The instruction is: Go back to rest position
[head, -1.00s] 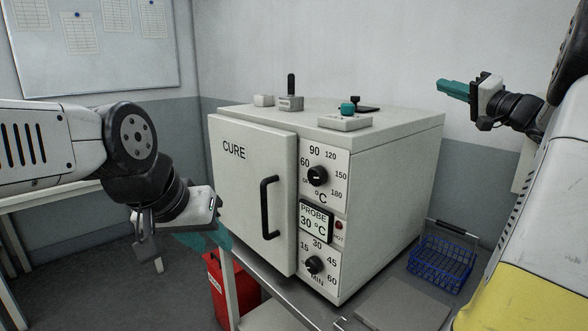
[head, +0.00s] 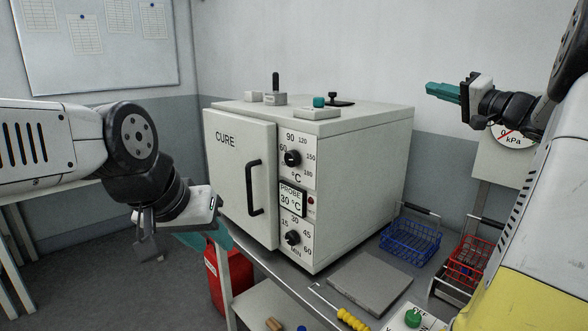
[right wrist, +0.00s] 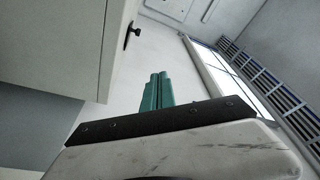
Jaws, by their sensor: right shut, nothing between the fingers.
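My right gripper (head: 443,92) is raised at the right of the head view, in front of the back wall and apart from everything. Its teal fingers are shut and empty. They also show pressed together in the right wrist view (right wrist: 158,92). My left gripper (head: 205,238) hangs low at the left of the head view, in front of the cure oven (head: 232,190). Its teal fingers are partly hidden behind its own wrist and body, so their opening cannot be made out. The oven door is closed.
A blue wire basket (head: 410,242) and a red wire basket (head: 468,262) stand on the bench right of the oven. A grey plate (head: 368,284) lies in front. A yellow-handled tool (head: 352,319) and a green-button box (head: 412,317) are nearer. A red container (head: 238,278) stands below.

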